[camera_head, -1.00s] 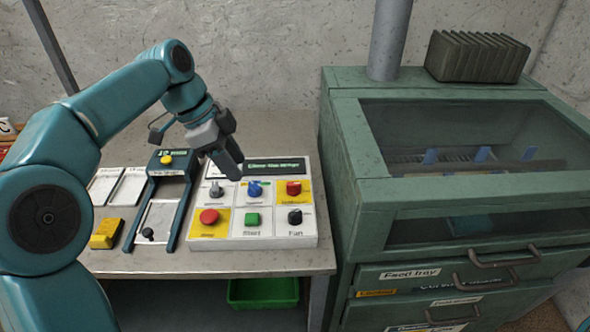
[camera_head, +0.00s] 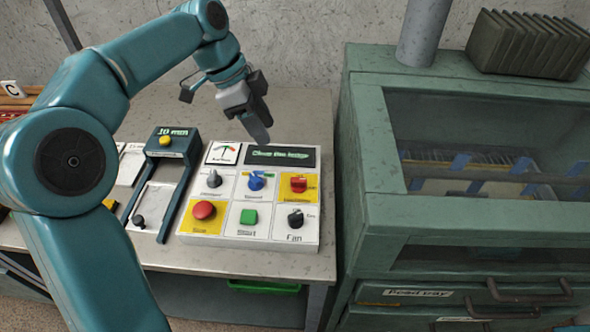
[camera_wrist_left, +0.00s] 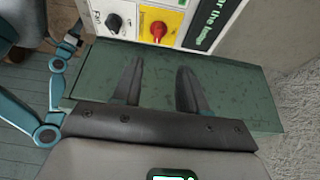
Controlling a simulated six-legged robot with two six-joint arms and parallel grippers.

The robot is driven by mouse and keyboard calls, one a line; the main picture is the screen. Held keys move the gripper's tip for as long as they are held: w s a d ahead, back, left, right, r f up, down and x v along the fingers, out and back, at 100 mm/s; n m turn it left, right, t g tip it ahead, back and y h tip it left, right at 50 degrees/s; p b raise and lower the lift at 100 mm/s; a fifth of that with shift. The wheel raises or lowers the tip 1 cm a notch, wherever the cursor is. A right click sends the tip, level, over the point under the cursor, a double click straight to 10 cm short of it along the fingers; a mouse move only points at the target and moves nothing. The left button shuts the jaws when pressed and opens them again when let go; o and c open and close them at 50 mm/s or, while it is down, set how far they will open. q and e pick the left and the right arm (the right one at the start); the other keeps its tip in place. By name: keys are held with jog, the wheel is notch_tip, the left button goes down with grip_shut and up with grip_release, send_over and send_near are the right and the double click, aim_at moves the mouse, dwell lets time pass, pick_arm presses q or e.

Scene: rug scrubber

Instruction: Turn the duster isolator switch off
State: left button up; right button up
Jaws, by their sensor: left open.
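The control panel (camera_head: 226,231) lies on the bench. At its right, in the middle row, a red switch (camera_head: 298,185) sits on a yellow square; its label is too small to read, and I take it for the isolator. It also shows at the top of the left wrist view (camera_wrist_left: 158,30). My left gripper (camera_head: 258,130) hangs above the panel's back edge, near the display, apart from the switch. In the left wrist view its two fingers (camera_wrist_left: 162,84) are spread with nothing between them. My right gripper is not in view.
Near the switch are a blue knob (camera_head: 257,181), a black Fan knob (camera_head: 296,218), a green Start button (camera_head: 249,217) and a red button (camera_head: 204,210). A 10 mm gauge frame (camera_head: 172,142) stands to the left. A green cabinet (camera_head: 372,215) stands close on the right.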

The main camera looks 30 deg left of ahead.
aim_at(293, 178)
pick_arm(q)
jog(key=b+x, duration=0.1)
jog(key=x, duration=1.4)
jog(key=shift+s, duration=0.2)
jog(key=shift+s+r, duration=0.1)
grip_shut()
